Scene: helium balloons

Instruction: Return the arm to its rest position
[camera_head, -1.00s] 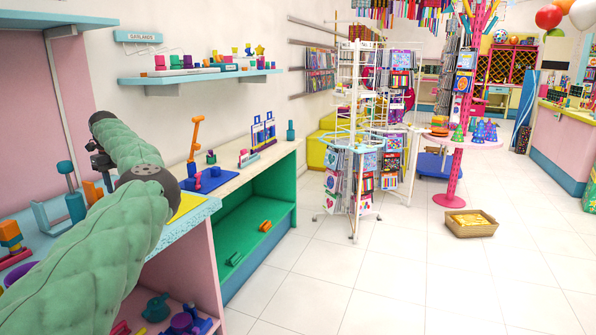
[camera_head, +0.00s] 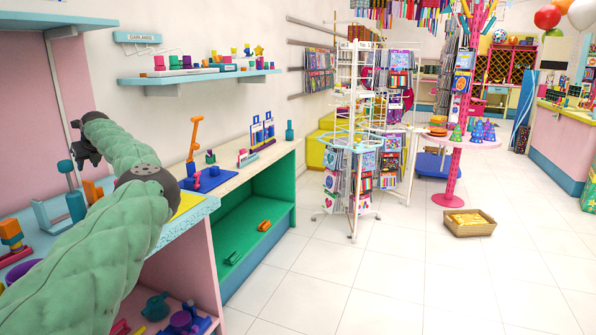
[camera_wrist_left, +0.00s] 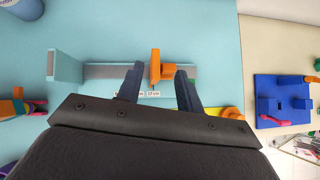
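My left arm comes in from the left in the head view, raised over the counter. Its gripper (camera_head: 84,152) is dark and hangs in front of the pink wall panel. In the left wrist view the two fingers (camera_wrist_left: 160,92) are spread apart with nothing gripped. Below them on the blue counter top lies a measuring gauge with a grey bar (camera_wrist_left: 101,71), a pale blue end block (camera_wrist_left: 66,66) and an orange slider (camera_wrist_left: 155,66). The slider appears between the fingertips, seemingly beneath them. My right gripper is in neither view.
The counter also holds a blue block stand (camera_head: 205,180); a shelf (camera_head: 200,76) hangs above. An open green cabinet (camera_head: 254,235) is below. A wire card rack (camera_head: 352,180) and basket (camera_head: 468,223) stand on the floor. Much white floor (camera_head: 390,275) is clear.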

